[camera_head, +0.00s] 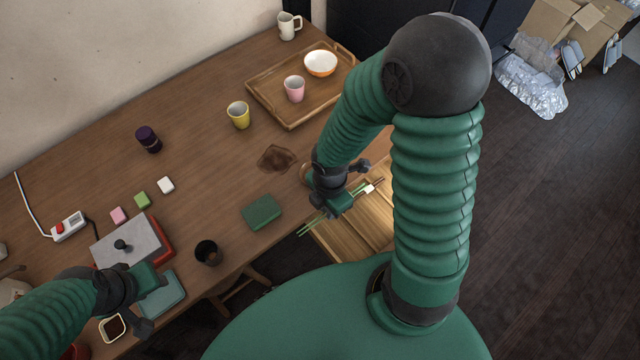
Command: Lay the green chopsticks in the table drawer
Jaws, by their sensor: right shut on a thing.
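The green chopsticks (312,224) are held in my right gripper (342,204), which is shut on them. They stick out on both sides of it, with a small white piece and brownish ends at the upper right. The table drawer (352,238) is pulled open at the table's front edge, its pale wooden inside showing. The gripper and chopsticks appear over the drawer; their height above it cannot be told. My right arm hides the drawer's right part. My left gripper (152,290) is over the front left of the table near a teal box; its jaw opening is unclear.
A wooden tray (265,98) holds a pink cup (294,89) and an orange-white bowl (320,63). A green box (262,212), dark cup (208,253), yellow cup (238,115) and brown stain (277,158) are on the table (200,130). The table's centre is mostly free.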

